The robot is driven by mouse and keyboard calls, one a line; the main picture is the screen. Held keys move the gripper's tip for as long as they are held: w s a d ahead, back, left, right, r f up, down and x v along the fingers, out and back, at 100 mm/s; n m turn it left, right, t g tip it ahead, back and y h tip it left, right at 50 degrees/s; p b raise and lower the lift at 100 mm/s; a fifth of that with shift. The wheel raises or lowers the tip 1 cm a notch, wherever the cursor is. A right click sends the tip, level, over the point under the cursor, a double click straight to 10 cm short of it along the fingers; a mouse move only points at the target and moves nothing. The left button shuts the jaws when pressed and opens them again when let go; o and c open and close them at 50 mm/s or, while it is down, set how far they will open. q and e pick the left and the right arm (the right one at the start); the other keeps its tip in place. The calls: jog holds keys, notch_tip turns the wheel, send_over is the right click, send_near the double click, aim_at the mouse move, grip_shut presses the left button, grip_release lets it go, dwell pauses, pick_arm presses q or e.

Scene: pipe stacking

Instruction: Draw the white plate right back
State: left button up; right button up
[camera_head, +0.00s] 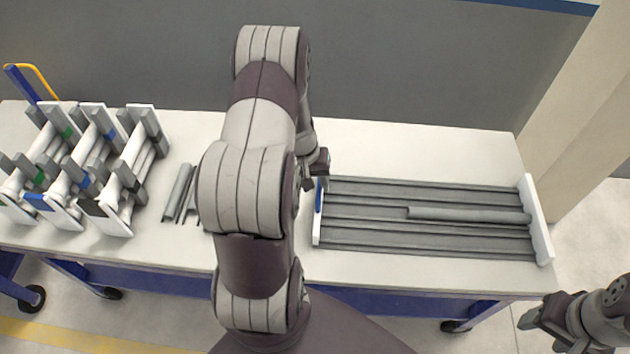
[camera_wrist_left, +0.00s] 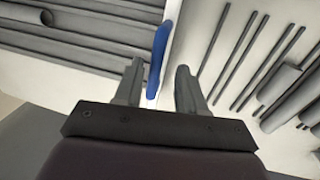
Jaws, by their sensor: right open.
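A white plate (camera_head: 317,230) with a blue strip (camera_head: 319,196) stands at the left end of the grey grooved tray (camera_head: 400,243). In the left wrist view the white plate (camera_wrist_left: 174,12) shows with its blue strip (camera_wrist_left: 158,58) between my fingers. My left gripper (camera_wrist_left: 158,88) is open, with a visible gap between the right finger and the strip. In the head view my left gripper (camera_head: 320,170) is at the plate's far end, partly hidden by my arm. A second white plate (camera_head: 537,222) closes the tray's right end. My right gripper (camera_head: 540,318) is open and empty off the table's front right corner.
A grey pipe (camera_head: 465,215) lies in a groove of the tray. Several white stands with grey clamps (camera_head: 125,185) fill the table's left. Grey half-pipes and thin rods (camera_head: 178,193) lie between. The white table (camera_head: 420,150) is bare behind the tray.

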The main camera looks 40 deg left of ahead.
pick_arm(q)
notch_tip(320, 180, up, 12)
jog(key=s+a, duration=0.1)
jog(key=a, duration=0.1)
jog(key=shift+s+a+r, duration=0.15)
jog(key=shift+s, duration=0.1)
